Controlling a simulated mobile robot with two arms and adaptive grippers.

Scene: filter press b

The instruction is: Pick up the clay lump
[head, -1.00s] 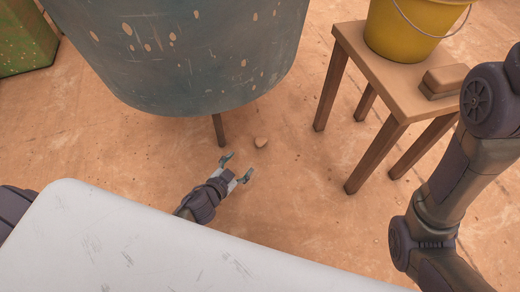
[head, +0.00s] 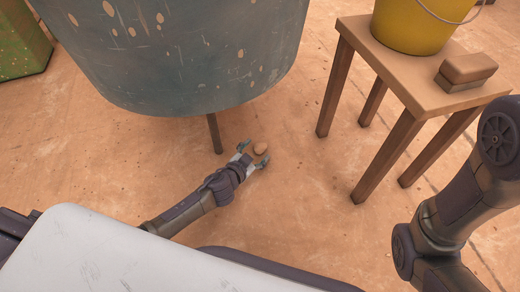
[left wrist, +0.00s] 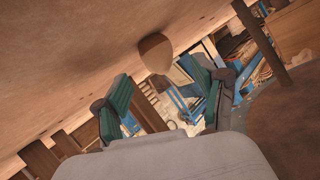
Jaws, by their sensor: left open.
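The clay lump (head: 260,148) is a small tan, rounded piece on the sandy floor, near a leg of the big blue-grey vessel. My left gripper (head: 254,153) is open and low over the floor, its fingertips on either side of the lump. In the left wrist view the lump (left wrist: 155,53) shows beyond the spread fingers (left wrist: 163,98), around the gap between them. I cannot tell whether a finger touches it. My right arm (head: 455,205) shows at the right edge; its gripper is out of view.
The large blue-grey vessel (head: 180,60) overhangs the floor just behind the lump, with a thin leg (head: 215,133). A wooden stool (head: 400,75) at the right bears a yellow bucket (head: 415,25) and a brown block (head: 467,70). Floor between lump and stool is clear.

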